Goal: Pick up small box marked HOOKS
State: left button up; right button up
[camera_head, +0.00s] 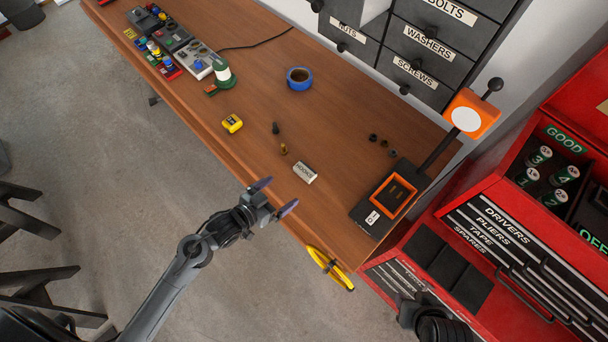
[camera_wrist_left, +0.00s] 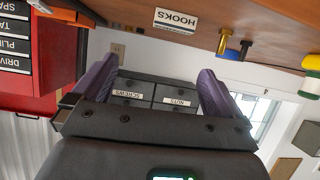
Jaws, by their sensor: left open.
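The small white box marked HOOKS (camera_head: 304,173) lies on the wooden workbench (camera_head: 262,95) near its front edge. In the left wrist view the HOOKS box (camera_wrist_left: 175,21) shows upside down at the top, beyond the fingers. My left gripper (camera_head: 275,197) is open and empty, just off the bench's front edge and short of the box. Its two purple-padded fingers also show spread apart in the left wrist view (camera_wrist_left: 156,82). My right gripper's fingers are not visible.
Near the box are a small brass piece (camera_head: 284,149), a dark piece (camera_head: 275,128) and a yellow tape measure (camera_head: 232,123). To its right stands a black device with an orange frame (camera_head: 390,197). A blue tape roll (camera_head: 299,78) lies behind. A red tool cabinet (camera_head: 485,185) stands right.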

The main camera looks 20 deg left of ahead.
aim_at(302, 172)
pick_arm(q)
jog(key=w+f+b, duration=0.1)
jog(key=f, duration=0.1)
jog(key=w+a+f+b, duration=0.1)
jog(key=f, duration=0.1)
jog(key=shift+w+a+b, duration=0.15)
jog(key=shift+w+b, duration=0.05)
jog(key=shift+b, duration=0.15)
jog(key=x, duration=0.5)
jog(key=shift+r, duration=0.2)
jog(key=shift+r+x, duration=0.2)
jog(key=shift+x, duration=2.5)
jog(key=shift+w+f, duration=0.2)
jog(key=shift+w, duration=0.15)
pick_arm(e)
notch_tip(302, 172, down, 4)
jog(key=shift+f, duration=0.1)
pick_arm(q)
jog(key=c, duration=0.8)
jog(key=shift+c, duration=0.5)
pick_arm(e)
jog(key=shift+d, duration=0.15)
pick_arm(q)
jog(key=shift+r, duration=0.1)
